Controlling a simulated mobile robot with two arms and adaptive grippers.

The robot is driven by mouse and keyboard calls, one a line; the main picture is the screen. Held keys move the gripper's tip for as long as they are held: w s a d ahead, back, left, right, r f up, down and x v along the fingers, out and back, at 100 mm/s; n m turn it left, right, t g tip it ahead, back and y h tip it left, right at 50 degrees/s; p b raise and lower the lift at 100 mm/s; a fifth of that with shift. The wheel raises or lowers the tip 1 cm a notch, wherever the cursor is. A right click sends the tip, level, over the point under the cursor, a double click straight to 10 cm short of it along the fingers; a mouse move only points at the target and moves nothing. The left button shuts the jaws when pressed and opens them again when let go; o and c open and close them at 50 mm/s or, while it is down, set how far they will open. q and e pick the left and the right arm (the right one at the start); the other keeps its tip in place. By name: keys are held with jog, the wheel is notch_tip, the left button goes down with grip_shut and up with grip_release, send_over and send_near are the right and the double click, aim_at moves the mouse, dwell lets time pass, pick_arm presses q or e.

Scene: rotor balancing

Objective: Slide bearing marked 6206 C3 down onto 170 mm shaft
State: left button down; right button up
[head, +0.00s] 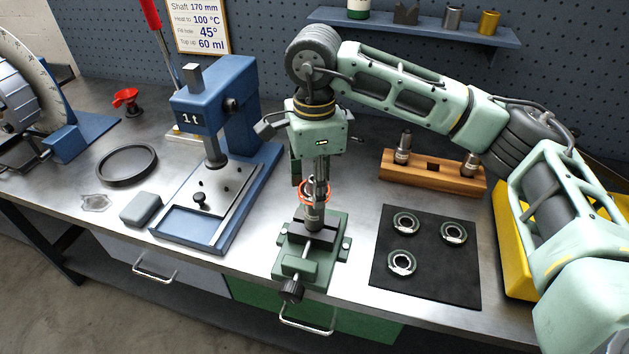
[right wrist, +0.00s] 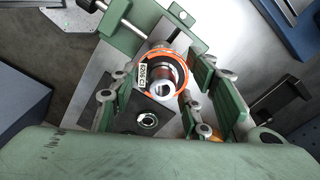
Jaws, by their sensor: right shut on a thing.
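The bearing (right wrist: 144,79), orange-rimmed with a label reading 6206 C3, is in the grip of my right gripper (head: 315,188). In the right wrist view the fingers stand on either side of it. The bearing's orange rim (head: 303,192) also shows in the head view, above the vise. A steel shaft (head: 313,218) stands upright in the green vise (head: 298,264). In the right wrist view a bright shaft end (right wrist: 163,89) shows within the orange ring, so the bearing appears to be around the shaft. The fingers hide part of the fit. My left gripper is not in view.
A black mat (head: 425,285) with three bearings (head: 401,262) lies right of the vise. A wooden rack (head: 424,172) with two more metal pieces stands behind. A blue press (head: 222,100) is at left. A yellow bin (head: 512,255) is at right.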

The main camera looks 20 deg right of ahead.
jog(key=shift+f, duration=0.15)
jog(key=o, duration=1.1)
jog(key=shift+c, duration=0.2)
jog(key=shift+r+p, duration=2.35)
jog(key=shift+r, duration=2.2)
